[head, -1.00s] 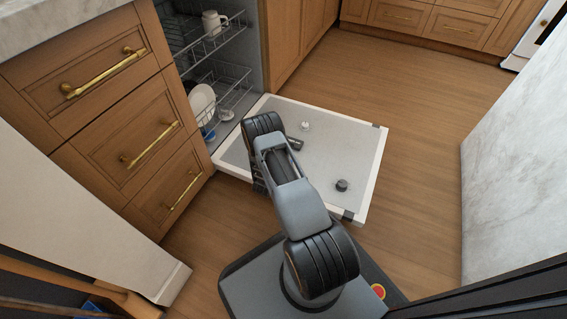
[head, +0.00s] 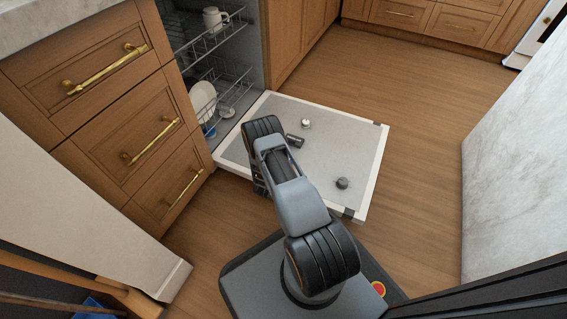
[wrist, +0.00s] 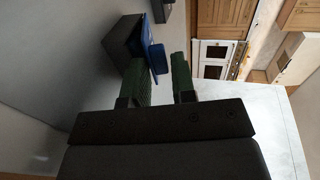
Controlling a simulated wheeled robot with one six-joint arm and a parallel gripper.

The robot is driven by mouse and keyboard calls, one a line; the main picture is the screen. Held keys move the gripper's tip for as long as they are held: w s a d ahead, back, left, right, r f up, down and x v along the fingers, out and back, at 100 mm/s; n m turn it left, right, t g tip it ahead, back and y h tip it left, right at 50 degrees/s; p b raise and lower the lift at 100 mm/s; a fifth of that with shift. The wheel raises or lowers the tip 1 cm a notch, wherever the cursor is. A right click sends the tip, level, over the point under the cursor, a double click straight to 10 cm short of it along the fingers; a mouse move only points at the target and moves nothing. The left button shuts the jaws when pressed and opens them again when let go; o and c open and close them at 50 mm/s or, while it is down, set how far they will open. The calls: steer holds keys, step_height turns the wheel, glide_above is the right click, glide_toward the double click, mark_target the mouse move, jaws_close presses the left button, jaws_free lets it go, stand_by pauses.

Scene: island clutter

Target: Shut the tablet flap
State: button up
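The dishwasher door (head: 330,160) lies open and low, its pale inner panel facing up. In the wrist view, a dark box (wrist: 122,42) stands out from a grey surface. A blue flap (wrist: 157,60) stands out beside it, apparently the tablet flap, tilted away from the box. My gripper (wrist: 161,68) is open, with a gap between its green fingers. The flap shows near the left finger and reaches into the gap; I cannot tell if they touch. In the head view my arm covers part of the door, and I cannot make out the flap there.
Two small knob-like things (head: 342,183) (head: 306,123) are on the door panel. Dishwasher racks (head: 218,75) hold a white mug (head: 214,19) and a plate (head: 202,101). Drawers (head: 150,140) stand at left, a marble-sided block (head: 515,165) at right. The wooden floor (head: 425,120) beyond the door is clear.

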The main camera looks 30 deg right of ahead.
steer(key=p+v, duration=0.5)
steer(key=v, duration=0.8)
steer(key=shift+s+a, duration=0.25)
steer(key=shift+a, duration=0.05)
steer(key=shift+r, duration=0.1)
